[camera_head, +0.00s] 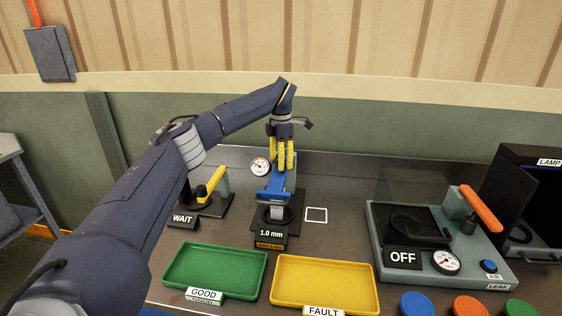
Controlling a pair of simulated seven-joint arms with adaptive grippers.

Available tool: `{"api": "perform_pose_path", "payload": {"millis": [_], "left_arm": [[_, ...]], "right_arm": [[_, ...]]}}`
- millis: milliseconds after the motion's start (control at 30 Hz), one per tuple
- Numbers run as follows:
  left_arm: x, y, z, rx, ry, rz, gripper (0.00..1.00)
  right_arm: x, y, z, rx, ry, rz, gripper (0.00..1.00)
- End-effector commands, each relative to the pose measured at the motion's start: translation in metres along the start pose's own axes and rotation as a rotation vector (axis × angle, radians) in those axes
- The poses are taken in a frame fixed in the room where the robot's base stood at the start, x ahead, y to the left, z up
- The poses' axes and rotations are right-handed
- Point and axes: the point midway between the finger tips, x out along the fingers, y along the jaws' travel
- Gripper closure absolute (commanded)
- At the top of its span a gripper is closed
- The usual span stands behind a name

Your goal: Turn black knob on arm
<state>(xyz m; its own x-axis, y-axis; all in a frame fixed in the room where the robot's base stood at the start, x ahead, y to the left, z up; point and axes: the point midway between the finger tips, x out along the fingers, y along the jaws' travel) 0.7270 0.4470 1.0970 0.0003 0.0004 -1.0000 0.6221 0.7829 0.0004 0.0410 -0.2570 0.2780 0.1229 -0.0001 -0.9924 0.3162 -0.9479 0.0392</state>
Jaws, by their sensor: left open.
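My left arm reaches in from the left, and my left gripper (284,164), with yellow fingers, points down over the blue arm (271,187) of the middle fixture. The gripper is open; its fingertips are at or just above the blue arm, and I cannot tell if they touch it. No black knob shows clearly on the blue arm; the gripper covers its far end. The fixture has a dark base with a "1.0 mm" sign (271,234). A round dial gauge (260,166) is left of the fingers. My right gripper is not in view.
A "WAIT" fixture with a yellow arm (211,183) stands left. A leak tester (480,256) with an orange lever (481,208) stands right, beside a dark lamp box (524,190). Green tray (215,270) and yellow tray (324,283) lie in front, empty. A white square outline (316,214) is clear.

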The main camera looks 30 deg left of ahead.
Motion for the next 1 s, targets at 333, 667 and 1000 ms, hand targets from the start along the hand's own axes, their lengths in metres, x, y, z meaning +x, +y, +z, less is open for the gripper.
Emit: {"api": "perform_pose_path", "payload": {"millis": [333, 667, 1000], "left_arm": [[-0.0003, 0.0, 0.0, 0.0, 0.0, 0.0, 0.72], [-0.0003, 0.0, 0.0001, 0.0, 0.0, 0.0, 1.0], [-0.0008, 0.0003, -0.0001, -0.062, 0.0, 0.001, 1.0]], "right_arm": [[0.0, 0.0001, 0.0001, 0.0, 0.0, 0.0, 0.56], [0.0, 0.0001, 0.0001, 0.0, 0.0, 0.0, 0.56], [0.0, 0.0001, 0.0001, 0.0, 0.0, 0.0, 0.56]]}}
